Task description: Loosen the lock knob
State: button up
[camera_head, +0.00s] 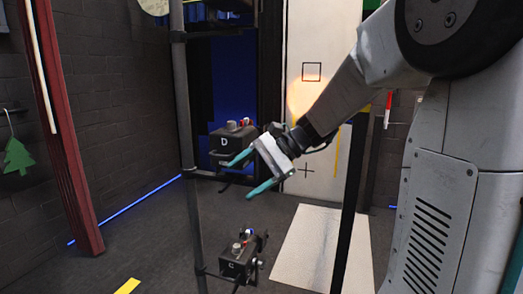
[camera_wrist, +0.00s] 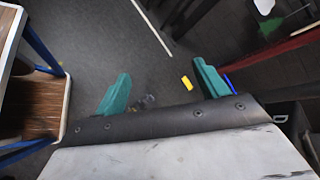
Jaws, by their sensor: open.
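Two dark boxes are clamped to a grey upright pole (camera_head: 185,105) in the head view. The upper box (camera_head: 226,143) is marked D and has small red and pale parts on top. The lower box (camera_head: 237,263) is marked C and has small knob-like parts on top. I cannot tell which part is the lock knob. My gripper (camera_head: 244,176) is open, its teal fingers in front of and just below the right side of box D.
A dark post (camera_head: 350,215) and a white panel (camera_head: 319,165) stand right of the boxes. A pale mat (camera_head: 308,245) lies on the floor. A red post (camera_head: 65,150) stands at left. A wooden-topped piece of furniture (camera_wrist: 35,105) shows at left in the wrist view.

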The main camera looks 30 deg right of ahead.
jog(key=w+d+f+m+t, duration=0.1)
jog(key=w+d+m+t, duration=0.5)
jog(key=d, duration=0.6)
jog(key=w+d+f+m+t, duration=0.1)
jog(key=w+d+m+t, duration=0.5)
jog(key=d, duration=0.6)
jog(key=w+a+n+g, duration=0.1)
jog(key=w+a, duration=0.3)
jog(key=w, duration=0.3)
jog(key=shift+a+g, duration=0.15)
jog(key=shift+g, duration=0.25)
jog(key=shift+r, duration=0.1)
jog(key=c, duration=1)
